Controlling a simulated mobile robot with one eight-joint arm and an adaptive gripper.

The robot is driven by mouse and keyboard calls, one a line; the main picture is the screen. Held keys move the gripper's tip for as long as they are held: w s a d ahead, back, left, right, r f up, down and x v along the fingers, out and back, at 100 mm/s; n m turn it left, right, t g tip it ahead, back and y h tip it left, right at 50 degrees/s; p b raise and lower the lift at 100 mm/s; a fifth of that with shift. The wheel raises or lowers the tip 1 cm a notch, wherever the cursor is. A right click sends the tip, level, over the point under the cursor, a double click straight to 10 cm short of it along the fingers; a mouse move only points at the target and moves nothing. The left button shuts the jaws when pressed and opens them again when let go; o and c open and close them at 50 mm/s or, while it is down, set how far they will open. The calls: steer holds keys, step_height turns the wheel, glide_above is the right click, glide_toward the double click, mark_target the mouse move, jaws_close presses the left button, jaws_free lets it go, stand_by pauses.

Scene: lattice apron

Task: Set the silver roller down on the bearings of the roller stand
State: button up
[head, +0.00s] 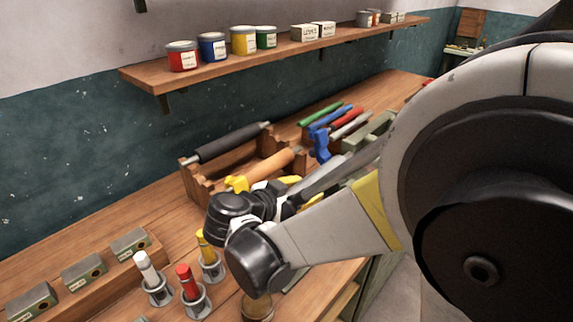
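The roller stand (192,184) is a notched wooden frame on the bench, left of my arm. A black roller with metal ends lies across its back. A tan wooden roller lies in front of that, its near end close to my wrist. A silver-grey rod (350,125) lies among coloured ones further right; I cannot tell for sure that it is the silver roller. A long grey bar-like shape (325,176) also shows behind my arm, and I cannot tell what it is. My arm bends over the bench in front of the stand. My gripper's fingers and any grip are hidden or unclear.
Yellow parts (238,183) show beside my wrist. A blue clamp-like tool (322,146) stands behind. White, red (188,282) and yellow markers stand in metal holders in front, with small labelled boxes (84,272) at left. A wall shelf (290,48) with paint cans overhangs the back.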

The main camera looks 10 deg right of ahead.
steer(key=shift+f+b, duration=3.05)
steer(key=shift+f, duration=0.85)
steer(key=o, duration=1.4)
steer(key=shift+o, duration=0.2)
